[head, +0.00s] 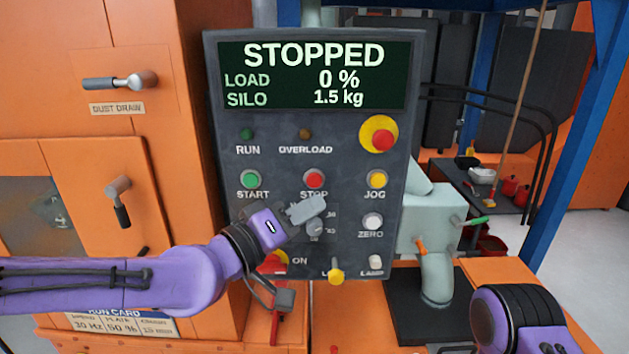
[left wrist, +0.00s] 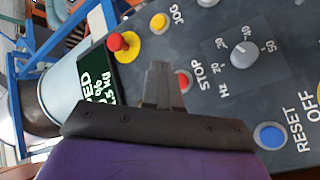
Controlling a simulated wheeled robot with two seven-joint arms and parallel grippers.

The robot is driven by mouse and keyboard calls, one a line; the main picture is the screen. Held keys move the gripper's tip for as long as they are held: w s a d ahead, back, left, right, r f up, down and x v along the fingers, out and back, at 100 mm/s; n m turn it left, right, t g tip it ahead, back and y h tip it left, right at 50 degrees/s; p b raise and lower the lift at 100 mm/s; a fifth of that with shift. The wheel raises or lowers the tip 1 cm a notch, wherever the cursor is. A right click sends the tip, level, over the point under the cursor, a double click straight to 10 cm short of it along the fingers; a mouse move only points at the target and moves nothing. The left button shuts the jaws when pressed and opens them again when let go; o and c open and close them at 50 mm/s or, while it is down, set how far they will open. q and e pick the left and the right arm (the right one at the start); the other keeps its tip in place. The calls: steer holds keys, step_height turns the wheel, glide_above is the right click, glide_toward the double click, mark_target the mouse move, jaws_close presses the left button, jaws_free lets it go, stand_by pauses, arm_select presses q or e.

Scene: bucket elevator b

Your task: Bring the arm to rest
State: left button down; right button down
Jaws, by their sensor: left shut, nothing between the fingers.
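My left arm (head: 110,284) reaches in from the left in front of the grey control panel (head: 280,140). My left gripper (head: 318,206) is shut and empty just below the red STOP button (head: 314,179), hiding part of the speed dial (head: 314,228) in the head view. In the left wrist view the shut fingers (left wrist: 160,72) show beside the red STOP button (left wrist: 184,80); I cannot tell whether they touch the panel. Part of my right arm (head: 518,322) shows at the lower right; its gripper is out of the picture.
The panel display (head: 315,75) reads STOPPED, load 0 %, silo 1.5 kg. A red emergency button (head: 383,140) sticks out at upper right. The orange cabinet (head: 75,170) with handles stands left. A grey pipe (head: 436,275) and coloured handles stand right of the panel.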

stand_by(0.4)
arm_select(q)
steer(key=a+f+n+g+y, duration=0.1)
steer(key=a+f+n+y, duration=0.2)
steer(key=f, duration=0.7)
steer(key=s+a+f+n+y, duration=0.1)
steer(key=a+f+n+y, duration=0.15)
steer(key=f, duration=0.75)
steer(key=a+f+n+g+y, duration=0.15)
steer(key=a+f+y, duration=0.25)
steer(key=f, duration=0.6)
steer(key=s+a+f+n+g+y+b, duration=0.1)
steer(key=s+a+f+g+y, duration=0.1)
steer(key=s+a+f, duration=0.5)
steer(key=s+a+f+g+y+b, duration=0.1)
steer(key=s+a+f+y, duration=0.15)
steer(key=s+f, duration=0.45)
steer(key=s+a+f+m+g+y, duration=0.1)
steer(key=s+a+f+g, duration=0.1)
steer(key=s+a+f, duration=0.3)
steer(key=s+a+f+g+y, duration=0.2)
steer(key=s+a+f, duration=0.3)
steer(key=s, duration=0.4)
steer(key=shift+s+f+m, duration=0.2)
steer(key=shift+f+m, duration=0.2)
steer(key=shift+f, duration=0.05)
